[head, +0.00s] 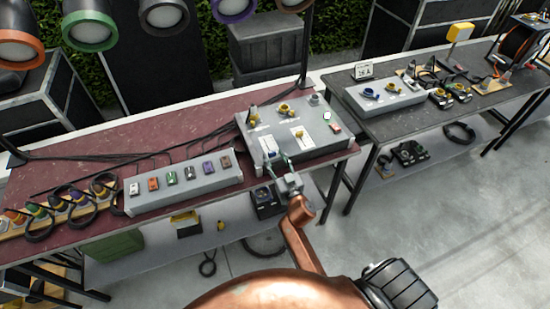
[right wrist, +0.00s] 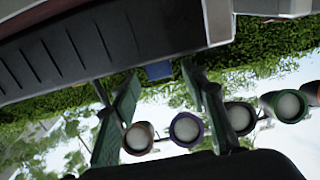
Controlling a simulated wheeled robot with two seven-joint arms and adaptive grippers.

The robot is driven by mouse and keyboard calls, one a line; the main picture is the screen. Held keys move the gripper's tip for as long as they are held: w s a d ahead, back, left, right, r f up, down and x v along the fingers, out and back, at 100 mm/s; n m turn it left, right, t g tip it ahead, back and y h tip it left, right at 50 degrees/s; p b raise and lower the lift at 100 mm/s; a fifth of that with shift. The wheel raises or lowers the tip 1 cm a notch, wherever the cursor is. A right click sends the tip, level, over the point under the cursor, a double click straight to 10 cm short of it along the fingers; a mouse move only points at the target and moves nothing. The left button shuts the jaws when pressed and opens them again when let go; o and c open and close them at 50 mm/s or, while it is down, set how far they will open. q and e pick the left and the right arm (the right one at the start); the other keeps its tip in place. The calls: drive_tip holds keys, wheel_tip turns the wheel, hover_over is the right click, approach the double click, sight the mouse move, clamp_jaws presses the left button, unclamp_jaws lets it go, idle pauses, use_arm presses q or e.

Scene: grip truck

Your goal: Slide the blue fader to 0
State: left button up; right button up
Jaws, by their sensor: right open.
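The grey control box (head: 318,152) stands on the right end of the red table, with yellow knobs and pale label strips on top. My right gripper (head: 277,160) is at the box's front edge, fingers pointing toward it. In the right wrist view the two green fingers (right wrist: 158,100) stand apart with nothing gripped. A small blue block (right wrist: 158,70), possibly the blue fader's cap, shows between the fingertips; I cannot tell whether they touch it. In the head view I cannot make out the blue fader clearly near the gripper. My left gripper is not in view.
A long grey box (head: 188,190) with a row of coloured switches stands left of the control box. Cables with coloured ends (head: 60,212) lie at the far left. A dark table (head: 440,110) with another box is at the right. Lamps (head: 88,25) hang above.

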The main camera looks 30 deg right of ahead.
drive_tip(key=s+a, duration=0.2)
drive_tip(key=s, duration=0.9)
drive_tip(key=shift+s, duration=0.35)
drive_tip(key=shift+d, duration=0.1)
